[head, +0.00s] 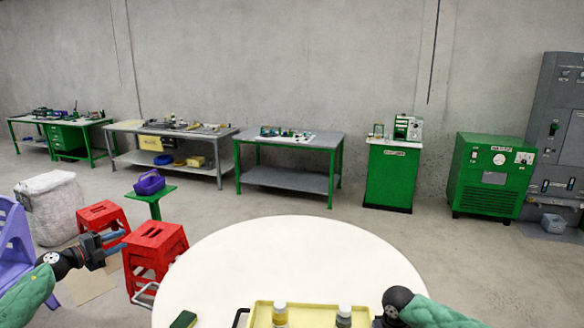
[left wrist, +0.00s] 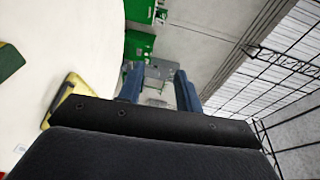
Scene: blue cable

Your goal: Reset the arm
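My left gripper (head: 122,243) is held out at the left of the head view, off the left side of the round white table. Its two blue-grey fingers are apart with nothing between them. In the left wrist view its fingers (left wrist: 160,90) also stand apart and empty, with floor and green furniture beyond. My right arm comes in at the bottom right of the head view, by the table's front edge. Its black joint and green sleeve show, but its gripper does not. No blue cable can be made out.
The white table (head: 290,250) bears a yellow tray (head: 312,308) with two small bottles and a dark green block (head: 183,320). Red stools (head: 155,250) and a purple chair (head: 15,250) stand close to my left gripper. Wire mesh (left wrist: 285,75) shows in the left wrist view.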

